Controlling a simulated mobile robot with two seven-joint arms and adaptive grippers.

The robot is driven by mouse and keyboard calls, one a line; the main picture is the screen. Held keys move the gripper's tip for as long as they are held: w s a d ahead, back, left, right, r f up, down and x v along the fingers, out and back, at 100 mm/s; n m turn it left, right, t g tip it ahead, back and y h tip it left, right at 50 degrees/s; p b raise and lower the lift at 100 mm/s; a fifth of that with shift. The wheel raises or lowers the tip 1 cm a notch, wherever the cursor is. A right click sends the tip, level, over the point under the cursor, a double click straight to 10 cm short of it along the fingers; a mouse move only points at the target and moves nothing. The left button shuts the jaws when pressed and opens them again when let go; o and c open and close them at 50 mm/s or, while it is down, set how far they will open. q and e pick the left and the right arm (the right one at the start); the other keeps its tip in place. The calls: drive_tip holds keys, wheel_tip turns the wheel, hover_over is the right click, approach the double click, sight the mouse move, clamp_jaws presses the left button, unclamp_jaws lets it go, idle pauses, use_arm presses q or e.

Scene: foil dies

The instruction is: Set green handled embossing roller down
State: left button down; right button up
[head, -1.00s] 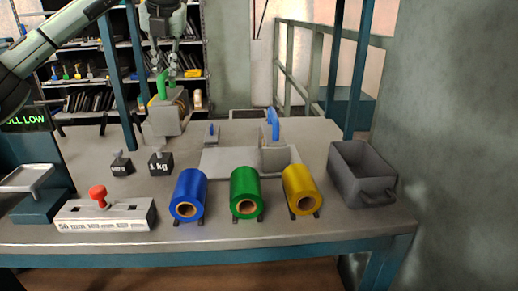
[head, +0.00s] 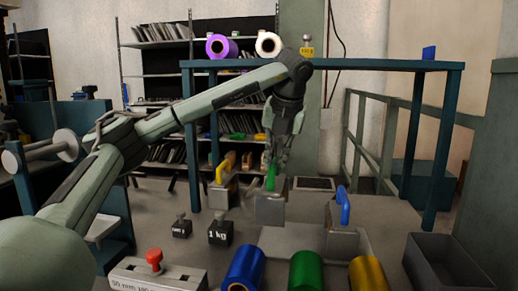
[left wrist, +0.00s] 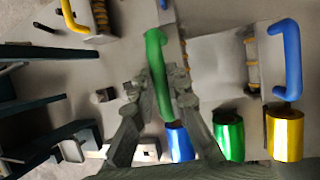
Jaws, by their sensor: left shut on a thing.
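The green handled embossing roller shows its upright green handle (head: 271,176) and grey body (head: 270,209) in the head view. My left gripper (head: 277,155) is above it and shut on the green handle, which also shows between the fingers (left wrist: 160,95) in the left wrist view. The body appears at the back left of the pale plate (head: 290,239). I cannot tell whether its underside touches the table. A yellow handled roller (head: 222,188) stands to its left and a blue handled roller (head: 341,235) to its right. My right gripper is not in view.
Blue (head: 243,268), green (head: 306,271) and yellow (head: 367,273) foil rolls line the front. Two dark weights, one marked 1 kg (head: 220,232), stand left of the plate. A grey bin (head: 447,263) is at right. An overhead shelf (head: 380,65) spans the back.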

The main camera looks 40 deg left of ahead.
sight(274, 187)
use_arm(q)
drive_tip(key=d, duration=0.1)
drive_tip(key=f, duration=0.1)
drive_tip(key=d, duration=0.1)
drive_tip(key=shift+w+d+f, duration=0.15)
drive_tip(key=shift+w+d, duration=0.1)
drive_tip(key=shift+d, duration=0.05)
drive_tip(key=f, duration=0.2)
drive_tip(key=d+f, duration=0.1)
drive_tip(key=f, duration=0.1)
drive_tip(key=shift+f, duration=0.3)
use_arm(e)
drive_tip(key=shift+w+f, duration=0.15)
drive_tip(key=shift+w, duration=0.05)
use_arm(q)
drive_tip(key=c, duration=2)
unclamp_jaws()
drive_tip(key=shift+f, duration=0.25)
drive_tip(key=o, duration=0.5)
drive_tip(key=shift+r, duration=0.1)
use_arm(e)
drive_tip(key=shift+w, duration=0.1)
